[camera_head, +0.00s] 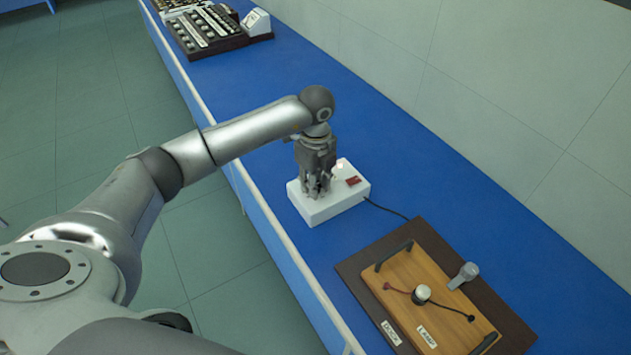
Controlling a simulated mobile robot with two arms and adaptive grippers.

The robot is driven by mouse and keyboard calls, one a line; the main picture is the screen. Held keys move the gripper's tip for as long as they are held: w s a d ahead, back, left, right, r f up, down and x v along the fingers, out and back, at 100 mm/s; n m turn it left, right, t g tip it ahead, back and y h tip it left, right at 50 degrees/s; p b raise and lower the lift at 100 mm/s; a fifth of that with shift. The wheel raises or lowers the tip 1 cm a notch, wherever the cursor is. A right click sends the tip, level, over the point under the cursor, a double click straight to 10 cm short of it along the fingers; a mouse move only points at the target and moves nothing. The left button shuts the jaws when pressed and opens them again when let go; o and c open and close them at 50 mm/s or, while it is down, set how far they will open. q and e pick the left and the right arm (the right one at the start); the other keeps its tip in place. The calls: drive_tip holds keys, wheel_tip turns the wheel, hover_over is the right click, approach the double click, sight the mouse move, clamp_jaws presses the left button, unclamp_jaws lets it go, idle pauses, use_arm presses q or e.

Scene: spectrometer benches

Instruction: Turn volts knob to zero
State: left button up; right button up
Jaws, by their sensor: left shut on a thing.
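A white power supply box (332,208) sits on the blue bench top, with a red switch (353,181) on its upper face. My left gripper (317,190) points down onto the top of the box, left of the red switch. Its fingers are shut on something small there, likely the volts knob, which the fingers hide. No knob markings or reading can be made out. My right gripper is not in view.
A dark board with a wooden tray (408,300) holding a lamp, wires and labels lies at the lower right. A cable (386,208) runs from the box toward it. Racks of small items (205,28) stand at the far end. Blue bench (290,90) between is clear; a wall bounds the right.

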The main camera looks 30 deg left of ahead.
use_arm(q)
drive_tip(key=o, duration=1)
drive_tip(key=shift+o, duration=0.2)
drive_tip(key=shift+r, duration=0.15)
wheel_tip(320, 180, up, 12)
drive_tip(key=shift+d, duration=0.1)
